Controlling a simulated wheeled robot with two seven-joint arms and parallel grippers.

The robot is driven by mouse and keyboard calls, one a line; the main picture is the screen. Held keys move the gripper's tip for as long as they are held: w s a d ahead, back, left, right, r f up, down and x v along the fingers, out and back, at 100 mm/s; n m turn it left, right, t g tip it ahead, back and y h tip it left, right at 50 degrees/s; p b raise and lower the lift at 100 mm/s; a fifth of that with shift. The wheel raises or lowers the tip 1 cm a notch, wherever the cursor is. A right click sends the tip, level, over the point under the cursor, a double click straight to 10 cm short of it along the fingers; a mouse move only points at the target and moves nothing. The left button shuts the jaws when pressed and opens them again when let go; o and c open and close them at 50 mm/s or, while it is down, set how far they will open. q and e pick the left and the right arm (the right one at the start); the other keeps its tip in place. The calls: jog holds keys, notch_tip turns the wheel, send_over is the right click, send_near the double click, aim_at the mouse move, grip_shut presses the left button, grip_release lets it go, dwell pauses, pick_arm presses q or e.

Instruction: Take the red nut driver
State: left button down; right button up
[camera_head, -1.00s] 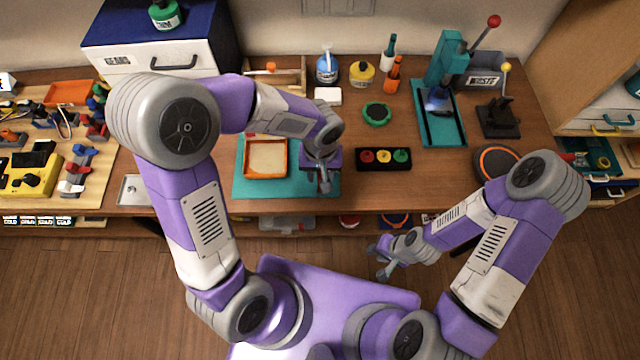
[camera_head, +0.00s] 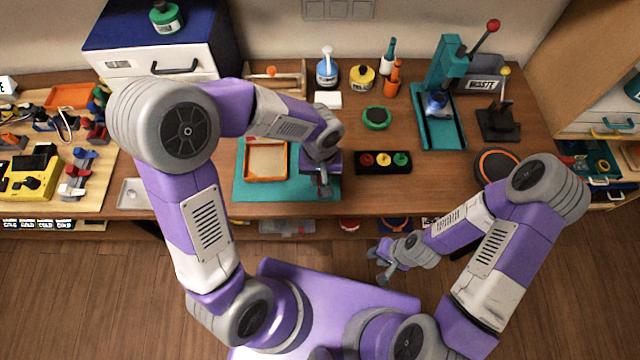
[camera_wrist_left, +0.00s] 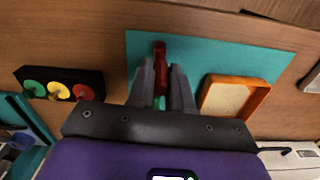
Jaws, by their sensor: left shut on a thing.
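The red nut driver (camera_wrist_left: 160,52) shows in the left wrist view, between the fingers of my left gripper (camera_wrist_left: 162,72), over the teal mat (camera_wrist_left: 205,52). My left gripper is shut on it; the fingers hide part of its length. I cannot tell whether it touches the mat. In the head view my left gripper (camera_head: 323,184) is at the right end of the teal mat (camera_head: 245,189), and the driver is hard to make out there. My right gripper (camera_head: 379,262) is open and empty, in front of the bench edge.
An orange-rimmed tray (camera_head: 249,161) lies on the mat, left of my left gripper. A black block with red, yellow and green pieces (camera_head: 383,170) lies to the right. A green round item (camera_head: 376,117) and a teal press (camera_head: 440,120) stand farther back.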

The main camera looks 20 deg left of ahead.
pick_arm(q)
jog(key=shift+r+p, duration=3.35)
jog(key=shift+r, duration=1.2)
